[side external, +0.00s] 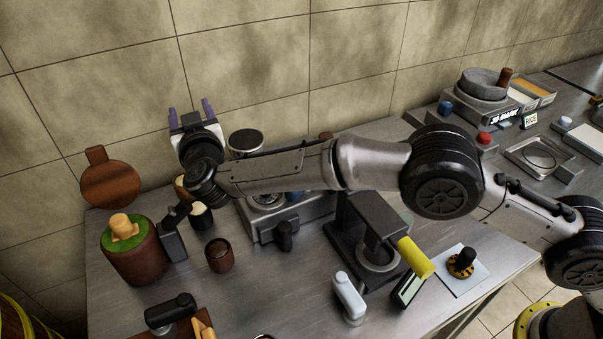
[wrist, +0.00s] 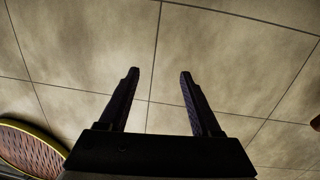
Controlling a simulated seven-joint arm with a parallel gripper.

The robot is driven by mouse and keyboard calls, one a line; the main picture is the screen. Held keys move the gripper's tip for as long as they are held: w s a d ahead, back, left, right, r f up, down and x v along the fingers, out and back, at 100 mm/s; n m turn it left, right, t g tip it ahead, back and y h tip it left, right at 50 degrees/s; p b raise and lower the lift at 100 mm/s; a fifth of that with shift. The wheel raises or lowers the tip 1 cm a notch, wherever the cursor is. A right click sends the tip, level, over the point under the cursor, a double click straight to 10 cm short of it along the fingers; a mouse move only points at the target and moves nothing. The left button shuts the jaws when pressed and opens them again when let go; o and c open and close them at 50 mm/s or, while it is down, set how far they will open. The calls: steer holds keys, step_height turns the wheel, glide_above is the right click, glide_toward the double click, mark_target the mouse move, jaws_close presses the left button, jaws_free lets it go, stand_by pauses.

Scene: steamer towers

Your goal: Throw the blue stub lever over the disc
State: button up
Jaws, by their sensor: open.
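My gripper (side external: 190,108) is raised at the back left, its two purple fingers pointing up towards the tiled wall. It is open and empty; the wrist view shows both fingers (wrist: 159,73) apart with only wall between them. A small blue stub (side external: 293,196) shows just below my forearm, on the steel unit (side external: 262,229), beside a round disc-like part (side external: 267,199). My arm partly covers this unit. Another blue stub (side external: 445,107) stands at the right station, far from my gripper. I cannot tell which stub is the lever. Neither stub shows in the wrist view.
A dark-topped round canister (side external: 246,140) stands close right of my gripper. A brown pot with a green top (side external: 133,252) and a brown cup (side external: 219,254) stand below it. A black stand (side external: 352,240), a yellow cylinder (side external: 415,257) and a white lever (side external: 349,297) occupy the front right.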

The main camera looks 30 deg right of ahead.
steer(key=a+r+n+g+y, duration=0.5)
steer(key=a+n+y, duration=0.4)
steer(key=n+y, duration=0.3)
steer(key=s+d+f+n+g+h, duration=0.1)
steer(key=s+d+n+g+h, duration=0.35)
steer(key=d, duration=0.45)
steer(key=s+d+f+n+g+h, duration=0.1)
steer(key=s+d+n+g+h, duration=0.3)
steer(key=d, duration=0.4)
steer(key=s+d+f+n+g+h, duration=0.2)
steer(key=s+d+n+g, duration=0.25)
steer(key=d, duration=0.45)
steer(key=shift+t, duration=0.3)
steer(key=f, duration=1.3)
steer(key=shift+s+a, duration=0.1)
steer(key=shift+s, duration=0.25)
jaws_close()
